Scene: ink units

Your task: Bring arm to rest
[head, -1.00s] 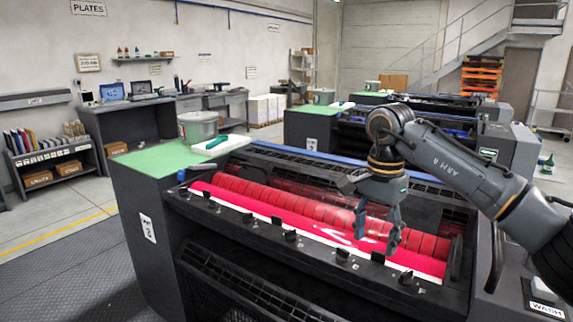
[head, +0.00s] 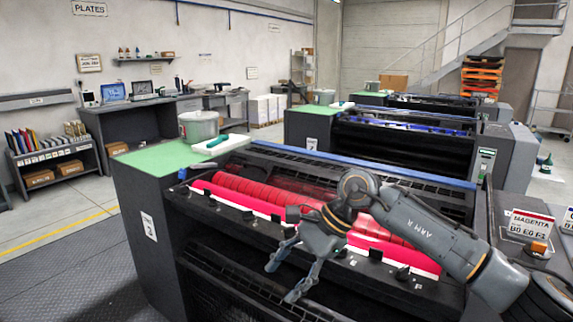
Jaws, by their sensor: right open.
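My right arm (head: 425,232) reaches in from the right, low across the front of the near press. My right gripper (head: 284,281) is open and empty, its fingers pointing down in front of the press's front edge. Behind it is the ink unit (head: 245,190) with red rollers and a bright red ink tray along the front. A row of dark ink keys lines the tray's front edge; the arm hides some of them and part of the rollers at the right. My left gripper is not in view.
A green-topped cabinet end (head: 150,161) bears a grey pot (head: 199,127) and a white pad with a green tool (head: 218,142). More presses stand behind. The floor at left (head: 65,260) is clear.

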